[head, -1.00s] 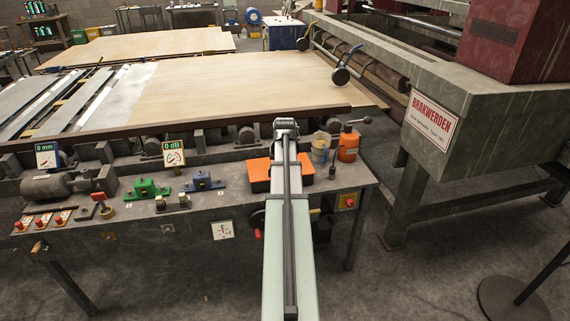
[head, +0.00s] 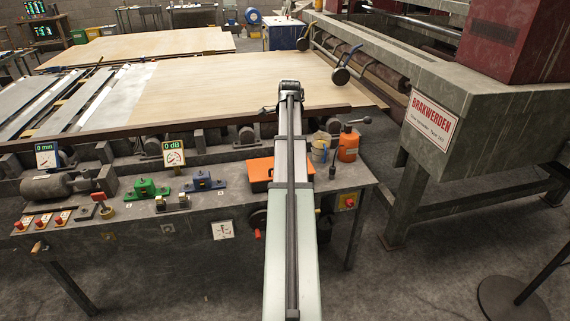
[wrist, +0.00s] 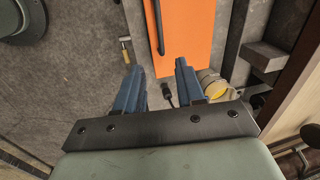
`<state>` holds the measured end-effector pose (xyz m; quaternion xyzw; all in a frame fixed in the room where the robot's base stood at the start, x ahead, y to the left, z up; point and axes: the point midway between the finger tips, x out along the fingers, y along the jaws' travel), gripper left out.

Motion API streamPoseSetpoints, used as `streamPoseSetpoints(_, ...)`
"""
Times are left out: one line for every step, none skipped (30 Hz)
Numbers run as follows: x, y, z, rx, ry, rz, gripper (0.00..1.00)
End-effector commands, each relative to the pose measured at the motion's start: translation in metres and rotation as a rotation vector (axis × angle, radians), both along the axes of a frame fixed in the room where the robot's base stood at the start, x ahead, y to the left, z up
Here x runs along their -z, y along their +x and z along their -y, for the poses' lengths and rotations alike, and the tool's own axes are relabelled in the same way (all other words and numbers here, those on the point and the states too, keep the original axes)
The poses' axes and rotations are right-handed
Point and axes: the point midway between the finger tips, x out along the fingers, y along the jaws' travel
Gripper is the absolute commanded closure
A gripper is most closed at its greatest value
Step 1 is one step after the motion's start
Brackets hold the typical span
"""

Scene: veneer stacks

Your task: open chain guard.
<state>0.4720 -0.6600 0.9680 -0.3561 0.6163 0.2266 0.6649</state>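I take the orange cover (head: 262,170) on the machine bench to be the chain guard, though no label confirms it. My arm partly hides it in the head view. In the wrist view the orange panel (wrist: 190,35) is flat, with a long black handle (wrist: 158,25) along its left side. It looks closed. My gripper (wrist: 160,68) shows two blue fingers spread apart with nothing between them. In the head view my arm hides the fingers.
Green (head: 148,189) and blue (head: 203,181) fixtures and red buttons sit to the left. A large grey frame (head: 440,105) stands at right. Veneer sheets (head: 225,90) lie behind.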

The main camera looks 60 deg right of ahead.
Motion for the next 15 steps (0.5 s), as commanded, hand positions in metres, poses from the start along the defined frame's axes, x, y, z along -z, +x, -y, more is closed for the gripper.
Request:
streamPoseSetpoints(0.0,0.0,0.0,0.028,0.005,0.003,0.62)
streamPoseSetpoints(0.0,0.0,0.0,0.042,0.007,0.005,0.62)
streamPoseSetpoints(0.001,0.0,0.0,0.057,0.009,0.007,0.62)
streamPoseSetpoints(0.001,0.0,0.0,0.063,0.009,0.008,0.62)
streamPoseSetpoints(0.003,0.0,0.0,0.069,0.01,0.009,0.62)
streamPoseSetpoints(0.005,0.001,0.001,0.073,0.011,0.009,0.62)
streamPoseSetpoints(0.007,0.001,0.001,0.074,0.011,0.01,0.62)
streamPoseSetpoints(0.01,0.001,0.001,0.074,0.011,0.01,0.62)
streamPoseSetpoints(0.014,0.002,0.002,0.073,0.012,0.009,0.62)
streamPoseSetpoints(0.017,0.002,0.002,0.073,0.012,0.009,0.62)
streamPoseSetpoints(0.021,0.003,0.003,0.073,0.012,0.009,0.62)
streamPoseSetpoints(0.027,0.003,0.003,0.072,0.011,0.009,0.62)
streamPoseSetpoints(0.032,0.004,0.004,0.072,0.011,0.009,0.62)
streamPoseSetpoints(0.037,0.005,0.005,0.072,0.011,0.009,0.62)
streamPoseSetpoints(0.043,0.006,0.006,0.071,0.012,0.008,0.62)
